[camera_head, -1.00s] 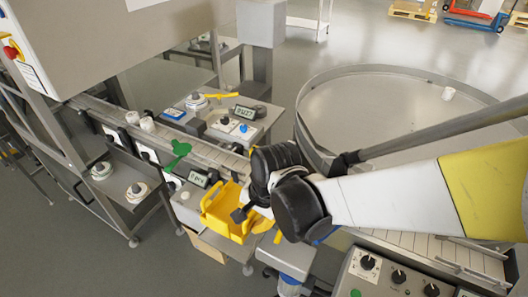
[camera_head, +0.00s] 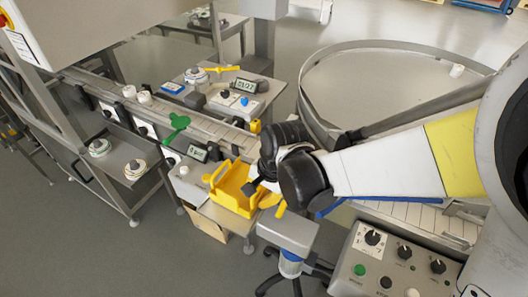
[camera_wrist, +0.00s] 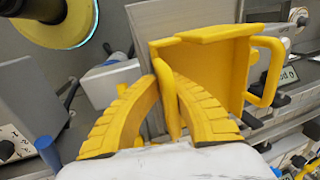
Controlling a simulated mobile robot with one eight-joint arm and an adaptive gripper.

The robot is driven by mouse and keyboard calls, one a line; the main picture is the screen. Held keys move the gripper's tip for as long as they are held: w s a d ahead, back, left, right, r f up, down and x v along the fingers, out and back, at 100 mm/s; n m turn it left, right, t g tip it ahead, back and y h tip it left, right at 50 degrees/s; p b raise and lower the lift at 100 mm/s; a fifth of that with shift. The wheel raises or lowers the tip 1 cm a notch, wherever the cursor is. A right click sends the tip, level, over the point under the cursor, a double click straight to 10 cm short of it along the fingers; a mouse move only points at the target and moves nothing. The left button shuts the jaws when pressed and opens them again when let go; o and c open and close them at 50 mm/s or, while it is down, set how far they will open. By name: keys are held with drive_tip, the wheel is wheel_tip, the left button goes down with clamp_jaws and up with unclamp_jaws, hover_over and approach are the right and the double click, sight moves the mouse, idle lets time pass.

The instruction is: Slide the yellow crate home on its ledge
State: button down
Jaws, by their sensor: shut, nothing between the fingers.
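The yellow crate (camera_head: 222,187) is an open box with loop handles, at the end of the narrow conveyor in the head view. It also shows in the wrist view (camera_wrist: 217,62), just beyond my fingers, with one handle at its right. My gripper (camera_head: 252,188) is at the crate's right side in the head view. In the wrist view its ribbed yellow fingers (camera_wrist: 163,82) lean together beside an upright yellow piece of the crate. The fingers are shut and empty. I cannot tell whether they touch the crate.
A small display box (camera_head: 198,152) stands close behind the crate. A green paddle-shaped piece (camera_head: 179,121) lies by the conveyor (camera_head: 205,122). A large round metal table (camera_head: 390,85) is behind my arm. A control panel (camera_head: 385,262) is at front right. Open floor lies at front left.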

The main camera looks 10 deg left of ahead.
drive_tip(key=shift+w+d, duration=0.1)
drive_tip(key=shift+w, duration=0.15)
drive_tip(key=shift+f, duration=0.25)
drive_tip(key=c, duration=2.1)
unclamp_jaws()
drive_tip(key=shift+c, duration=0.2)
drive_tip(key=o, duration=0.6)
drive_tip(key=shift+r, duration=0.1)
drive_tip(key=v, duration=1.2)
